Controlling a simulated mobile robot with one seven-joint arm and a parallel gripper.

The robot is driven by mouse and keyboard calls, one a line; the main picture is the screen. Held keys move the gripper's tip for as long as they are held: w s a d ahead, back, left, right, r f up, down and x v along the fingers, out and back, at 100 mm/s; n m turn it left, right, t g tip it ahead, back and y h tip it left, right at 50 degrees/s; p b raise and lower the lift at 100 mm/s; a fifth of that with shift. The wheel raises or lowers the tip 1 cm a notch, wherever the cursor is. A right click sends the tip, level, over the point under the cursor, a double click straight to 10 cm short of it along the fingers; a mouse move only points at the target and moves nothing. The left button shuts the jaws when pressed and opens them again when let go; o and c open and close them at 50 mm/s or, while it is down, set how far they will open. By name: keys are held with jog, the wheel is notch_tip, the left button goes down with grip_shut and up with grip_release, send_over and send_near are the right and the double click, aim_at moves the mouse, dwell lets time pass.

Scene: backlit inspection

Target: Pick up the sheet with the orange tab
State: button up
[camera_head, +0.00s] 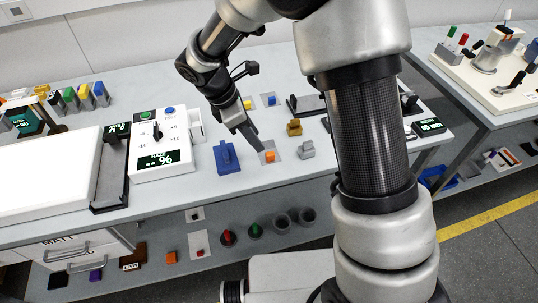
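Small sheets with coloured tabs lie on the grey bench. The sheet with the orange tab (269,156) lies flat near the bench's front edge, its orange block standing on a small grey square. My gripper (252,138) is just above and to the left of this sheet, its dark finger pointing down towards the orange tab. Contact between them cannot be made out. Only one finger shows clearly, so the opening is hidden.
A blue block with a handle (227,158) stands close on the left. A grey block (306,150) and a brass-coloured piece (294,127) are close on the right. Sheets with a yellow tab (247,104) and a blue tab (271,100) lie behind. A white control box (161,146) stands further left.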

aim_at(269, 153)
jog(key=x, duration=0.7)
jog(key=shift+s+d+r+b, duration=0.1)
jog(key=shift+s+d+b, duration=0.1)
jog(key=shift+d+b, duration=0.2)
jog(key=shift+d+f, duration=0.15)
jog(key=shift+f, duration=0.35)
grip_shut()
